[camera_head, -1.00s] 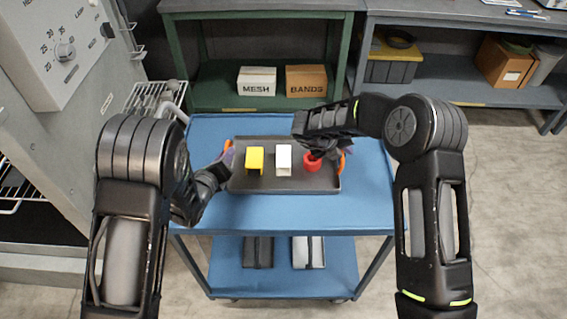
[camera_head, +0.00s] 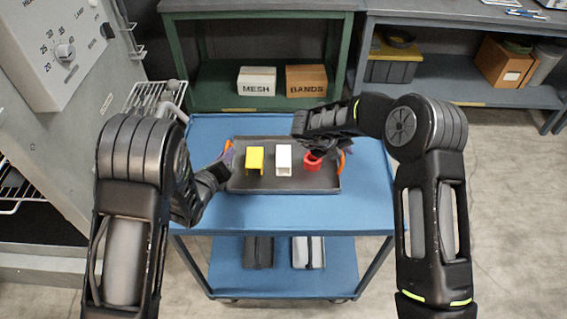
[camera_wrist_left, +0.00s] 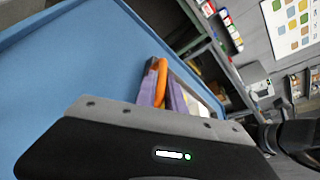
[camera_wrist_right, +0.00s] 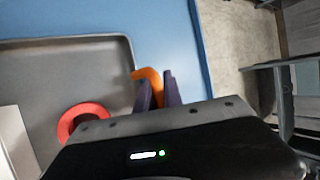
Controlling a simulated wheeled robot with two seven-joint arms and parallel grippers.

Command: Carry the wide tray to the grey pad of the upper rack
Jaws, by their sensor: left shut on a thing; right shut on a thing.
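The wide tray (camera_head: 262,186) is dark grey and lies level over the top of the blue cart. It carries a yellow piece (camera_head: 255,160), a white piece (camera_head: 284,160) and a red ring (camera_head: 313,160). My left gripper (camera_head: 228,152) is shut on the tray's left orange handle (camera_wrist_left: 161,82). My right gripper (camera_head: 343,160) is shut on the right orange handle (camera_wrist_right: 152,82). I cannot tell whether the tray touches the cart top. Wire racks show at the left, an upper one (camera_head: 150,95) and a lower one (camera_head: 14,186); no grey pad is clearly visible.
The blue cart (camera_head: 363,211) has clear margins around the tray, and two dark and light items on its lower shelf. A grey cabinet (camera_head: 60,110) stands at the left. A green bench (camera_head: 215,95) with MESH and BANDS boxes stands behind. Floor is free at right.

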